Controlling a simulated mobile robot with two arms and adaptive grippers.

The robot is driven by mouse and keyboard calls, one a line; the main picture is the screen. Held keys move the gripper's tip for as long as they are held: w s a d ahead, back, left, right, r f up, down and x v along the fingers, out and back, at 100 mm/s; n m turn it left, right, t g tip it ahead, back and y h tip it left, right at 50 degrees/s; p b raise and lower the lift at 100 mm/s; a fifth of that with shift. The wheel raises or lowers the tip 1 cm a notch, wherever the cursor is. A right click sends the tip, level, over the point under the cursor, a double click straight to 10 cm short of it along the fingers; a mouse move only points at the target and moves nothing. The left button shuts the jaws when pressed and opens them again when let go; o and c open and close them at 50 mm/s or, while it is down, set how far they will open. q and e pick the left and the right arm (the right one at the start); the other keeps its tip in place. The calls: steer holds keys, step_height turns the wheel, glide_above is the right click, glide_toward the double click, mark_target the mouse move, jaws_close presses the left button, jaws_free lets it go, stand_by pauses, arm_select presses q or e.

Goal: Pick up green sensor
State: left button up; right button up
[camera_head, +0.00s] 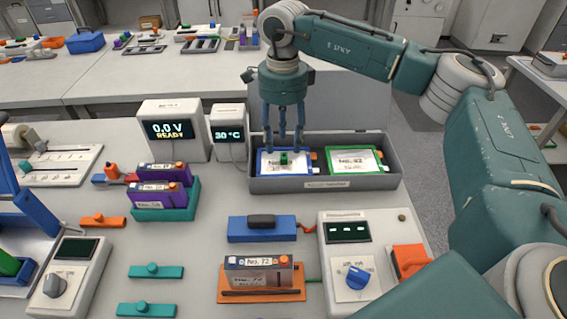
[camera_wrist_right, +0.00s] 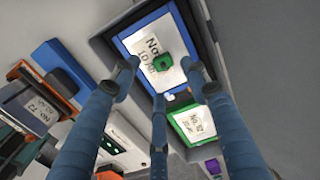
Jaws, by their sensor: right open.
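The green sensor (camera_head: 284,158) is a small green block lying on the white label of a blue-framed cell (camera_head: 263,170) in the grey tray. It also shows in the right wrist view (camera_wrist_right: 163,63), near the middle of the blue-framed cell (camera_wrist_right: 122,46). My right gripper (camera_head: 285,149) points down over that cell with its fingers spread around the sensor. In the right wrist view the open fingers (camera_wrist_right: 160,72) stand on several sides of it, with visible gaps and nothing held. Whether the fingertips touch the cell is unclear. My left gripper is not in view.
The grey tray (camera_head: 325,184) has raised walls and also holds a green-framed cell (camera_head: 372,168). A 0.0 V display box (camera_head: 175,113) and a 30 °C box (camera_head: 229,116) stand left of it. A blue block (camera_head: 262,236) and a dial console (camera_head: 380,290) lie in front.

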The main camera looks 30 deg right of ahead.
mark_target(284, 155)
steer(key=f+b, duration=0.1)
steer(key=f, duration=0.1)
steer(key=f+b, duration=0.2)
steer(key=shift+w+d+f, duration=0.1)
steer(key=shift+d+f, duration=0.1)
steer(key=shift+f, duration=0.35)
steer(key=shift+w, duration=0.1)
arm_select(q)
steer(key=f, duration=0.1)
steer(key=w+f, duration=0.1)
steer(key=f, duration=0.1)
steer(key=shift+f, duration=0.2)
arm_select(e)
steer(key=shift+r, duration=0.1)
jaws_close()
